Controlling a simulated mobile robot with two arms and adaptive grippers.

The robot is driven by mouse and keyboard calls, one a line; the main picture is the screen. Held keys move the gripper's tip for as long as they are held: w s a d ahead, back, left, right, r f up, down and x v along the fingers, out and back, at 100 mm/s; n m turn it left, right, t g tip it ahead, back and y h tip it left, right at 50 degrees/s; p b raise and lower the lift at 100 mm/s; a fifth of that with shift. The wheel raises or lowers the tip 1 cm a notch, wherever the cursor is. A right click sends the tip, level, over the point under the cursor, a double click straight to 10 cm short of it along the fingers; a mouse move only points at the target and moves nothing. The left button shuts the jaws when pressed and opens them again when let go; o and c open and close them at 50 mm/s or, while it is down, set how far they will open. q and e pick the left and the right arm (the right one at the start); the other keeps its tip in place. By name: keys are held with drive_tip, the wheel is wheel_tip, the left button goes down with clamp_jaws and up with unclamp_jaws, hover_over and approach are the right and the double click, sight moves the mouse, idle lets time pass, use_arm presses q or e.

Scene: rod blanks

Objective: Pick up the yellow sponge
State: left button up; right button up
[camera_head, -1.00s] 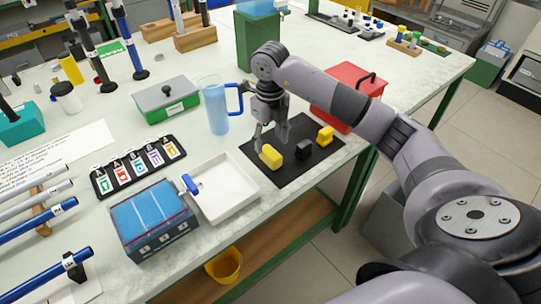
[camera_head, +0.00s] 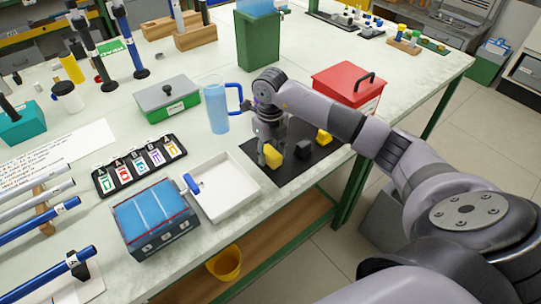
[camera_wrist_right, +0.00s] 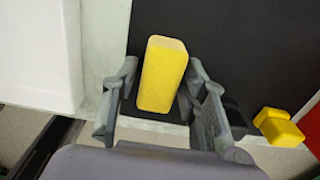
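A yellow block, the sponge (camera_head: 274,159), stands on the black mat (camera_head: 290,172) near its left end. It also shows in the right wrist view (camera_wrist_right: 162,75), between my fingers. My right gripper (camera_wrist_right: 164,82) is lowered around it, with one finger on each side. The fingers are open, with narrow gaps to the sponge; any contact is hard to make out. In the head view the right gripper (camera_head: 272,150) partly covers the sponge. My left gripper is not in view.
A black block (camera_head: 304,150) and a second yellow block (camera_head: 324,136) stand on the same mat to the right. A white tray (camera_head: 232,207) lies left of the mat. A blue jug (camera_head: 216,108) and a red box (camera_head: 348,82) stand behind.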

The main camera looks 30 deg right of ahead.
sight(270, 151)
drive_tip(key=c, duration=0.6)
drive_tip(key=shift+c, duration=0.2)
drive_tip(key=shift+r, duration=0.1)
wheel_tip(270, 151, up, 20)
idle(0.3)
